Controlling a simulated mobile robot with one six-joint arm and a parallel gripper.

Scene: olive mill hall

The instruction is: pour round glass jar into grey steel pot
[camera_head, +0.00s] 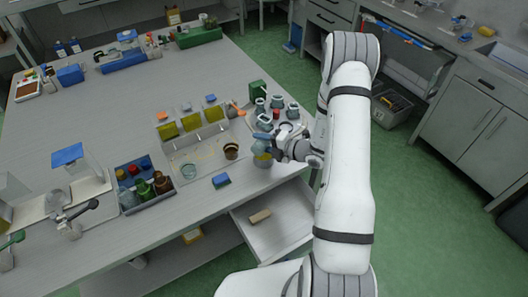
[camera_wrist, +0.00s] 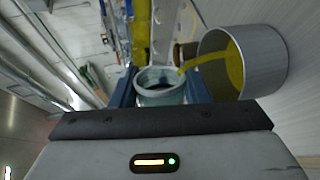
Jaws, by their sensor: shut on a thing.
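My gripper (camera_wrist: 160,92) is shut on the round glass jar (camera_wrist: 160,94), with its blue fingers on both sides of the glass. The jar is tilted, and a yellow stream runs from its rim towards the grey steel pot (camera_wrist: 262,76). The pot stands beside the jar in the wrist view, with yellow liquid inside it. In the head view the pot (camera_head: 263,163) is near the table's front right edge, with my gripper (camera_head: 264,139) just above it. The jar is small and mostly hidden by my fingers in the head view.
Several grey-green jars (camera_head: 277,103) stand close behind my gripper. A brown bowl (camera_head: 231,151), a glass (camera_head: 188,171) and a blue sponge (camera_head: 221,181) lie left of the pot. A caddy of bottles (camera_head: 150,200) is farther left. An open drawer (camera_head: 285,222) juts out below.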

